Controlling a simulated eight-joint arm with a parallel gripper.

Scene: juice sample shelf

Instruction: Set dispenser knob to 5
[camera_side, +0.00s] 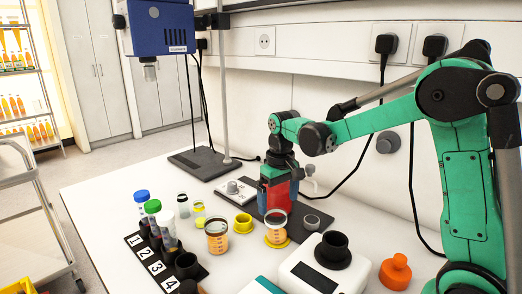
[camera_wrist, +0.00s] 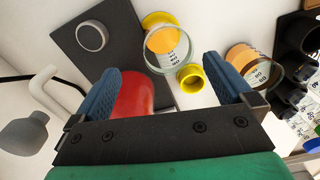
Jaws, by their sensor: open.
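The likely dispenser knob (camera_side: 233,187) is a small round pale dial on a white plate, left of my gripper in the side view. Its marks are too small to read, so its setting cannot be told. My gripper (camera_side: 275,203) points down just right of that plate, over a dark board. In the wrist view my gripper (camera_wrist: 168,88) has its two blue fingers wide apart. A red rounded body (camera_wrist: 135,96) shows between them, nearer the left finger; the red also shows in the side view (camera_side: 283,194). Whether a finger touches it cannot be told. The knob is not clearly visible in the wrist view.
A beaker of amber liquid (camera_side: 277,229) stands in front of my gripper, with a yellow ring (camera_side: 243,223) and another beaker (camera_side: 217,238) to its left. A grey ring (camera_side: 312,222) lies on the board. A numbered tube rack (camera_side: 160,262) and a white device (camera_side: 316,272) stand nearer.

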